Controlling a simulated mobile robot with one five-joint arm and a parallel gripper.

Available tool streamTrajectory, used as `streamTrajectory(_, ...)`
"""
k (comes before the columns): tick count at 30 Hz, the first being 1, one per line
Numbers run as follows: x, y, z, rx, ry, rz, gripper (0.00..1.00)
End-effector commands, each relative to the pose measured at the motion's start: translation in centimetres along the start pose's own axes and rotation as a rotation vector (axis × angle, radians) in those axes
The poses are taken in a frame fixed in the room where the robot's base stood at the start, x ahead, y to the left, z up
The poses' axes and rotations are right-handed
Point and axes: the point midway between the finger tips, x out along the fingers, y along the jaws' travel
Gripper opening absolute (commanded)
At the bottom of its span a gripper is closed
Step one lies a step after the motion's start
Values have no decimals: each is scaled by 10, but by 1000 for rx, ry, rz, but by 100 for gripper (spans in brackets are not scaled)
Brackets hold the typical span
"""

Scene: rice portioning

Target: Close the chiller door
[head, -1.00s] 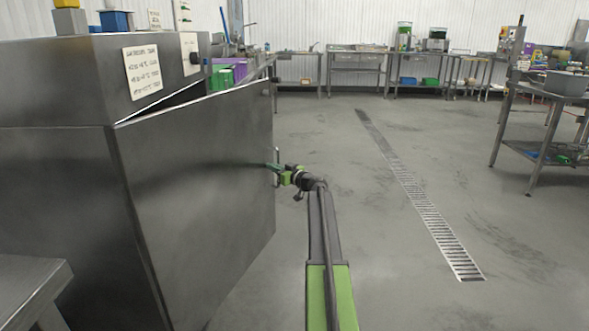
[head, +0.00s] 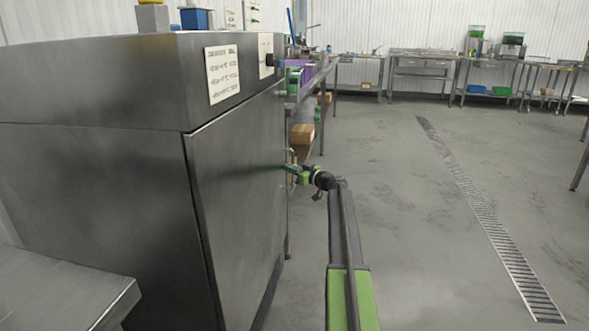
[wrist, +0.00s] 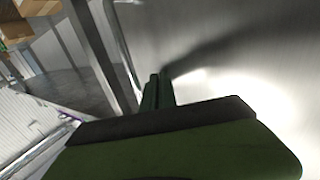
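The chiller (head: 95,175) is a large stainless-steel cabinet on the left of the head view. Its door (head: 235,185) lies in line with the front, with only a thin dark seam showing along its top edge. The door's vertical bar handle (head: 290,157) is at its far edge. My gripper (head: 288,167) is at that edge, beside the handle, with its green fingers against or very near the door face. In the wrist view the fingers (wrist: 157,90) are together with nothing seen between them. The handle bar (wrist: 122,45) passes to their left.
A steel table corner (head: 75,295) is at the lower left. A bench with purple and green crates (head: 318,70) and a cardboard box (head: 302,138) stands beyond the chiller. Open floor with a drain grate (head: 490,225) lies to the right.

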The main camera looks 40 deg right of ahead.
Motion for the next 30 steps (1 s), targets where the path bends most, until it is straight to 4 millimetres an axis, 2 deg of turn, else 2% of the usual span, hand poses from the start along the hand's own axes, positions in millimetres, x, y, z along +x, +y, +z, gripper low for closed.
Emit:
streamTrajectory(1, 19, -12, -5, 10, 12, -20, 0)
streamTrajectory(12, 15, -3, -5, 11, 12, -10, 0)
streamTrajectory(16, 5, 6, -5, 10, 11, -6, 0)
streamTrajectory(20, -16, 22, -5, 6, 9, -1, 0)
streamTrajectory(24, -53, 44, -4, 4, 7, 6, 0)
streamTrajectory(30, -95, 64, -2, 3, 6, 4, 0)
